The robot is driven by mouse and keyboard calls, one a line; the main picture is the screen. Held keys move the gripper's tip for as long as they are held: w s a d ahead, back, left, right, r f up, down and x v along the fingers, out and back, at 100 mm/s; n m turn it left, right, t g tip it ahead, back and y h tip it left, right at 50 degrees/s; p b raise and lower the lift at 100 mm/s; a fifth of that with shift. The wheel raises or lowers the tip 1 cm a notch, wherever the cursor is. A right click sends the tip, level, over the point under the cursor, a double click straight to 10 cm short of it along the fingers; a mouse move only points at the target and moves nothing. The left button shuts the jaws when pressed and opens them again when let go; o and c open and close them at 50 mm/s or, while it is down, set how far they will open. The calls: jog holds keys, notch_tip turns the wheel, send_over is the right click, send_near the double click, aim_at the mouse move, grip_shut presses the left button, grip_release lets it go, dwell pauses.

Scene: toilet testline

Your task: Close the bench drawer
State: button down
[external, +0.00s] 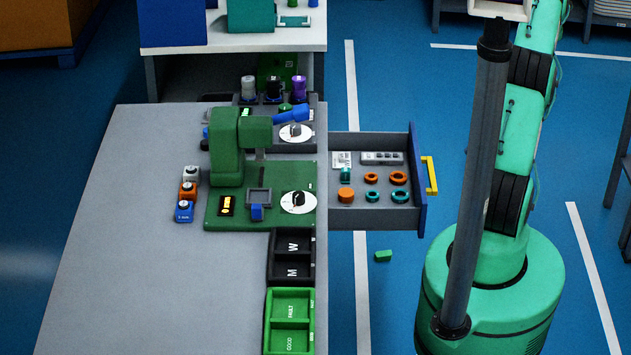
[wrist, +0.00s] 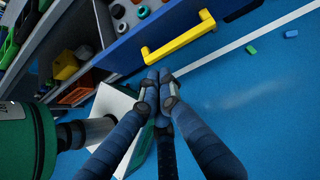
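The bench drawer (external: 370,219) is pulled out from the right side of the grey bench (external: 125,210) in the external view. Its blue front (external: 416,180) carries a yellow handle (external: 430,175). In the wrist view the blue front (wrist: 125,52) and yellow handle (wrist: 180,40) lie just beyond my fingertips. My gripper is outside the external view.
The drawer holds orange rings (external: 371,178), teal rings (external: 372,196) and other small parts. Floor right of the drawer front is clear up to my base.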

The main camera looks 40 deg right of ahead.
jog(key=s+d+f+m+t, duration=0.1)
jog(key=s+d+f+m, duration=0.1)
jog(key=f, duration=0.4)
jog(key=shift+s+d+f, duration=0.2)
jog(key=shift+s+d, duration=0.15)
jog(key=shift+s, duration=0.55)
jog(key=w+a+f+b, duration=0.1)
jog(key=w+a+f, duration=0.4)
jog(key=w+a, duration=0.3)
jog(key=shift+a+f+b, duration=0.2)
jog(key=shift+f+b, duration=0.1)
jog(key=shift+b, duration=0.1)
jog(key=shift+w, duration=0.15)
